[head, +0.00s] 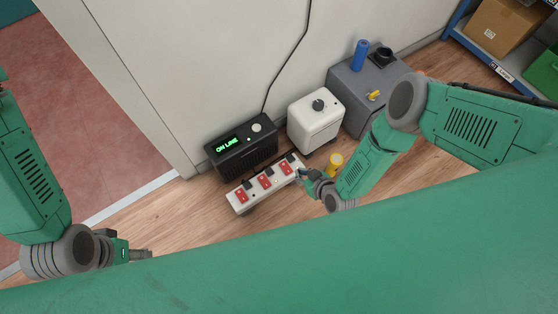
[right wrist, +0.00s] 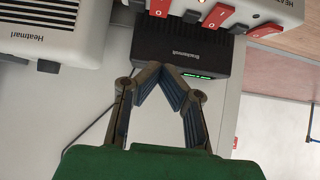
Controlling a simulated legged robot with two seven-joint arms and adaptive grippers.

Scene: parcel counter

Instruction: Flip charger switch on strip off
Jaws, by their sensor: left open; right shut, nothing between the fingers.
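A white power strip (head: 251,198) with three red rocker switches and black plugs lies low by the wall. Its switches carry white marks; their on or off positions are too small to tell. Which one is the charger's I cannot tell. In the right wrist view, red switches (right wrist: 218,15) show at the top edge, partly cut off. My right gripper (head: 303,173) is at the strip's right end; its fingers meet with nothing between them in the right wrist view (right wrist: 166,72). Whether it touches the strip I cannot tell. My left gripper (head: 145,254) is open and empty, far left of the strip.
A black box (head: 240,148) with a green "ON LINE" display stands behind the strip. A white unit with a knob (head: 315,120) and a grey box (head: 360,95) stand to its right. A yellow object (head: 335,162) is near my right gripper.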

